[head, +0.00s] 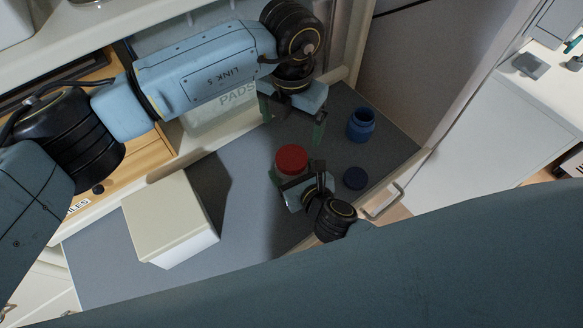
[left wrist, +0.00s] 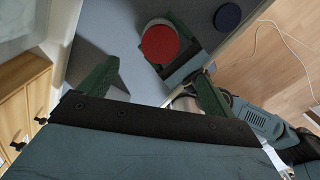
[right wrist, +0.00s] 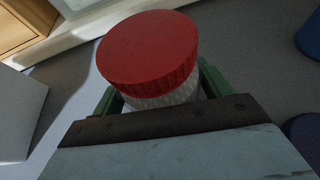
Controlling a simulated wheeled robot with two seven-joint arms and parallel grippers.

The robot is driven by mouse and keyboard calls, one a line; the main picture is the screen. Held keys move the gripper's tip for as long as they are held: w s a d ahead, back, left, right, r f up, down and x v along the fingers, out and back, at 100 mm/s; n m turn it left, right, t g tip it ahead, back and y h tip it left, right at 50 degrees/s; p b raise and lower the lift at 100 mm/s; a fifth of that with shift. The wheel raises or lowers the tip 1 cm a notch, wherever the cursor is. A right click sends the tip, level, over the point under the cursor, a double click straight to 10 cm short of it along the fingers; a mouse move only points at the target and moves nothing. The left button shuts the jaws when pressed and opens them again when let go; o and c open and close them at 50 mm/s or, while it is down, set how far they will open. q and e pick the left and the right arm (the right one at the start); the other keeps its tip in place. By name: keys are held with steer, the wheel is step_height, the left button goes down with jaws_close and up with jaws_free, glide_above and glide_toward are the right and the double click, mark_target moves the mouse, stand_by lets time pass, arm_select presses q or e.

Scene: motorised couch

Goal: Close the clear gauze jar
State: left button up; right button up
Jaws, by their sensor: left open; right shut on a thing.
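The gauze jar with its red lid (head: 291,158) stands on the grey counter. In the right wrist view the red lid (right wrist: 148,48) sits on top of the whitish clear jar body (right wrist: 165,97); whether it is screwed tight I cannot tell. My right gripper (right wrist: 160,92) is shut around the jar body below the lid. My left gripper (head: 292,120) is open and empty, pointing down above and behind the jar. In the left wrist view the red lid (left wrist: 160,43) lies beyond my open left fingers, apart from them.
A blue jar (head: 361,124) stands to the right at the back, and a dark blue disc (head: 354,178) lies near the counter's right edge. A white box (head: 168,222) stands at the left. A bin labelled PADS (head: 205,122) is behind. Grey counter is free between box and jar.

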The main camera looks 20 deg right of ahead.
steer(key=o, duration=1.9)
arm_select(q)
steer(key=shift+r, duration=0.95)
steer(key=shift+r+p, duration=0.65)
arm_select(e)
steer(key=v, duration=1.3)
steer(key=shift+s+r, duration=0.1)
steer(key=shift+r, duration=0.05)
arm_select(q)
steer(key=shift+s, duration=0.1)
arm_select(e)
steer(key=shift+s, duration=0.1)
